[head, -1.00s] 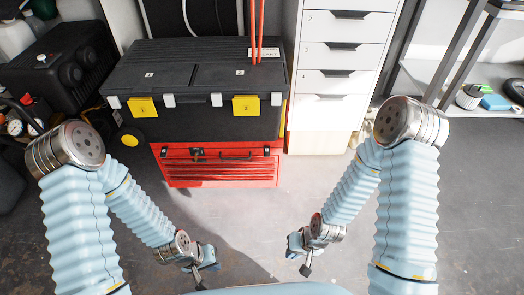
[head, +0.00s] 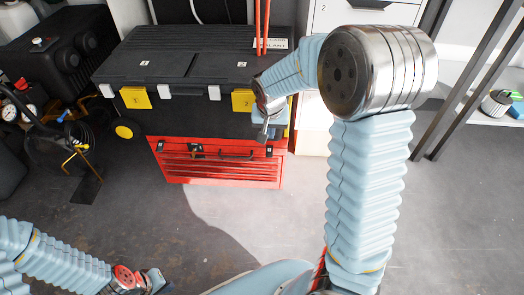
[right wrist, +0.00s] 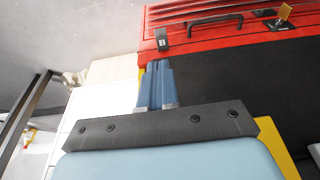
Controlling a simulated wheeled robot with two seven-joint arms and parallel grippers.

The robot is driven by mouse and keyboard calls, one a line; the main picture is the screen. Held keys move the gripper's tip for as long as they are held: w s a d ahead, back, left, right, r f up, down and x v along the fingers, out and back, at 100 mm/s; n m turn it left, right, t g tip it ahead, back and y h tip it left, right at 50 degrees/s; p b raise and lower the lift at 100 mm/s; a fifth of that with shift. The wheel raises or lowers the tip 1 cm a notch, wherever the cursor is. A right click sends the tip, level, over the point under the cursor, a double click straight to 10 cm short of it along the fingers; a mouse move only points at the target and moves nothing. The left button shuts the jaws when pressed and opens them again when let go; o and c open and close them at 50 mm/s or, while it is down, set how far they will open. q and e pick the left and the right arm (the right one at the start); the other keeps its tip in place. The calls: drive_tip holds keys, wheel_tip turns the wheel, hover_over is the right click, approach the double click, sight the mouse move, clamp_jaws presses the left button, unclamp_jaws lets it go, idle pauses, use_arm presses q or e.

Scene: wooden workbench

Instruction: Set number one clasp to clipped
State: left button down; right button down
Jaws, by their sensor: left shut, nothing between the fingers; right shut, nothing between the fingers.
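A black toolbox (head: 210,122) has a dark lid with two small number labels, left (head: 144,62) and right (head: 241,64); the digits are hard to read. Below them on its front hang a left yellow clasp (head: 135,97) and a right yellow clasp (head: 242,100). My right gripper (head: 266,133) is shut and empty in front of the toolbox's right end, right of and below the right yellow clasp. Its closed blue fingers (right wrist: 157,80) show in the right wrist view. My left gripper (head: 160,284) is low at bottom left, shut and empty, far from the toolbox.
The toolbox stands on a red drawer chest (head: 222,170). White latches (head: 165,91) sit between the yellow clasps. A white cabinet (head: 360,14) stands at right, partly behind my right arm. The floor in front is clear.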

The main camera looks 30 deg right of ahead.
sight(269, 155)
drive_tip(key=shift+f, duration=0.15)
